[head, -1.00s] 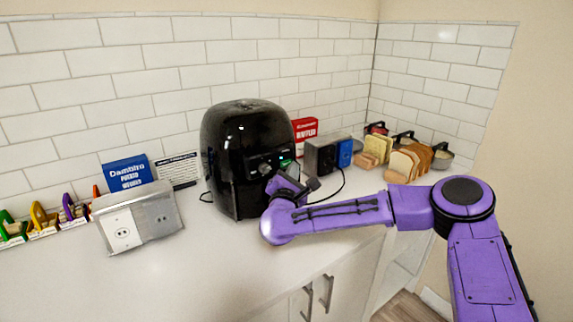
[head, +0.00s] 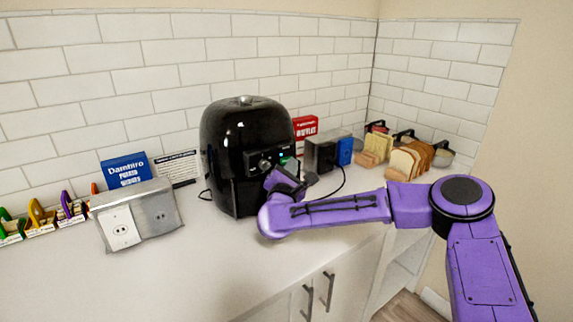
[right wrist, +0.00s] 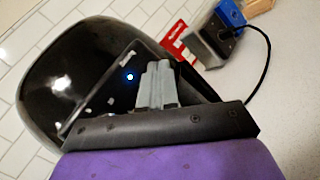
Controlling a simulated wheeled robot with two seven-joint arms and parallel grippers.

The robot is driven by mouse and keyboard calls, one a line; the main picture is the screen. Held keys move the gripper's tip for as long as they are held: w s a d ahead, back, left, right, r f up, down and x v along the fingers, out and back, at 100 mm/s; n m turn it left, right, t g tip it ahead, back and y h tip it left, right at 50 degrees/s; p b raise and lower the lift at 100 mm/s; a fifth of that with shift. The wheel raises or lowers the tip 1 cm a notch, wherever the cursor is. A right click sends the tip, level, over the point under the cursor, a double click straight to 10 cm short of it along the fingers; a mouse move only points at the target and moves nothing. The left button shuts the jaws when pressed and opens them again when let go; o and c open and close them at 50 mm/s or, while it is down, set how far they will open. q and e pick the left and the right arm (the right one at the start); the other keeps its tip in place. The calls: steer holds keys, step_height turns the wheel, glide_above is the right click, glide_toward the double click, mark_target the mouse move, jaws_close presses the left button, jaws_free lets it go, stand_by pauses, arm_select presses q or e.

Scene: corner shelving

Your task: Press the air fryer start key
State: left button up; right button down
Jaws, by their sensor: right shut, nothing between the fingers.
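The black air fryer (head: 232,140) stands on the counter against the tiled wall. Its front control panel, with a knob (head: 264,165) and a small green light, faces my right gripper (head: 291,171). In the right wrist view the air fryer (right wrist: 50,75) fills the left side, and a small lit blue-white spot (right wrist: 129,77) shows on its dark panel. The grey fingers of my right gripper (right wrist: 159,66) are shut and empty, at the panel just right of that spot. I cannot tell whether they touch it, nor which mark is the start key. My left gripper is not in view.
A grey outlet box (head: 160,209) and a blue carton (head: 124,171) stand left of the air fryer. A red carton (head: 305,127), a dark box with a cord (head: 319,155) and bread slices (head: 404,161) are to its right. The front counter is clear.

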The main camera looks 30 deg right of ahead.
steer(key=shift+w+b, duration=0.35)
stand_by(0.7)
steer(key=shift+s, duration=0.15)
steer(key=shift+s+b, duration=0.55)
steer(key=shift+s, duration=0.05)
steer(key=s, duration=0.1)
steer(key=s+b, duration=0.1)
steer(key=s, duration=0.1)
steer(key=s+b, duration=0.1)
steer(key=s, duration=0.1)
steer(key=shift+d, duration=0.25)
